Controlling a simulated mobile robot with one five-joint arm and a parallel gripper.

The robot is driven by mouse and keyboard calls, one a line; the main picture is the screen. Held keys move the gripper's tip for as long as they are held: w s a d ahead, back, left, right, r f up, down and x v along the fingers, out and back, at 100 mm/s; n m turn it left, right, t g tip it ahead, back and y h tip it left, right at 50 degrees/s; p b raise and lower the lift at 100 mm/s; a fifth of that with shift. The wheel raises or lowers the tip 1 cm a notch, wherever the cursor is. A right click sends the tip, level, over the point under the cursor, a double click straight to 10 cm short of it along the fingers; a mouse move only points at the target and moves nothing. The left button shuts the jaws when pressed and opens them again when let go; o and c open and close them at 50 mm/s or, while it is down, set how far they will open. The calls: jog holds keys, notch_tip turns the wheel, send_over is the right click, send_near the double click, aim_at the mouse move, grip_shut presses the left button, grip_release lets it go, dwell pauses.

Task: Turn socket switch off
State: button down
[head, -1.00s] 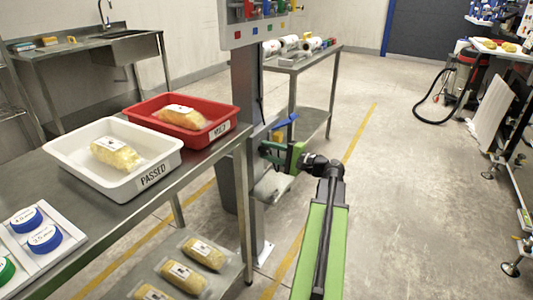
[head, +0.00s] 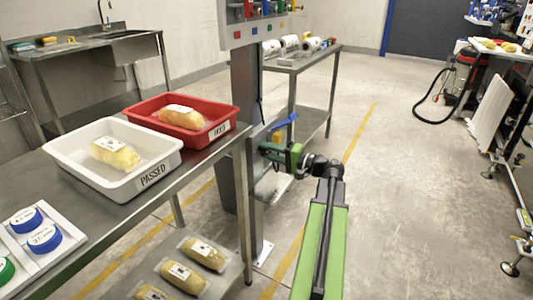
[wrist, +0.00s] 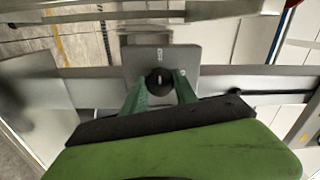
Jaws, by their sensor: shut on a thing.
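The socket switch shows in the wrist view as a grey plate (wrist: 132,62) with a round black knob (wrist: 159,80). A pale mark on the knob points up and down in the picture. Small lettering sits above and to the right of the knob, too small to read surely. My gripper (wrist: 159,88) has its two green fingers on either side of the knob and is shut on it. In the head view my gripper (head: 268,149) reaches the side of the grey column (head: 243,110); there the knob is hidden.
A steel table (head: 85,205) at left bears a white tray (head: 165,160) marked PASSED and a red tray (head: 222,122), each with a bag. Bags lie on a low shelf below. A blue piece (head: 285,121) sits just above my gripper.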

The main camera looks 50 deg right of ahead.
jog(key=c, duration=1)
grip_release()
jog(key=shift+o, duration=0.2)
jog(key=v, duration=1.7)
jog(key=shift+s, duration=0.2)
jog(key=shift+f, duration=0.1)
